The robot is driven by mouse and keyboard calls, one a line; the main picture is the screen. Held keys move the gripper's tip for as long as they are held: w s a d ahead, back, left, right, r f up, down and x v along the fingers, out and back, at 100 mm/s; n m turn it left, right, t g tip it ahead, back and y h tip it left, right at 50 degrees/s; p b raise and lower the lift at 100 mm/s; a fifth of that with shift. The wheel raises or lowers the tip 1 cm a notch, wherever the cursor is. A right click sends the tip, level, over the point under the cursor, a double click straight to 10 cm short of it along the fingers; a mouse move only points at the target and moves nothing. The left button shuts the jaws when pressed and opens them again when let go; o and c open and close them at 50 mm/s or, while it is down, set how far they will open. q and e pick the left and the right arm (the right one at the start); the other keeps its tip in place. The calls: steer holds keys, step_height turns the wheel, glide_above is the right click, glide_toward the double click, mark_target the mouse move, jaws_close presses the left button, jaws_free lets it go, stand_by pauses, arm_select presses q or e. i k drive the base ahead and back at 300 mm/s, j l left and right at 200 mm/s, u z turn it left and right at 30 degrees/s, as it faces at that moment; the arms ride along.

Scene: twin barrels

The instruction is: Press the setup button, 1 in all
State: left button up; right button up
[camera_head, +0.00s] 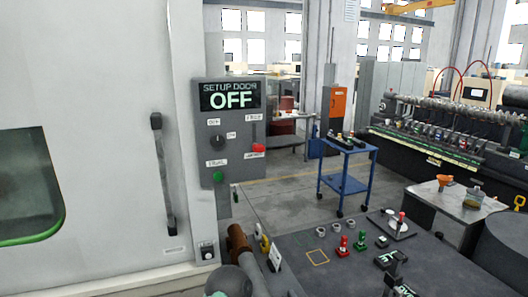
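A grey control panel (208,128) is fixed beside the large white machine. Its dark display (231,96) reads "SETUP DOOR OFF" in pale green. A round green button (217,176) sits low on the panel under a small white label that is too small to read surely. A black rotary knob (217,142) is above it, and a red-knobbed lever (258,148) is to its right. Nothing covers the green button, and no gripper is near it.
The white machine has a vertical black handle (162,175). A dark table (340,283) in front holds red and green pieces, rings and black blocks. A brown cylinder (237,245) lies at its left edge. A blue cart (345,184) stands behind on open floor.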

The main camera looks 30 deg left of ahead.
mark_target(218, 176)
steer(key=u, duration=1.25)
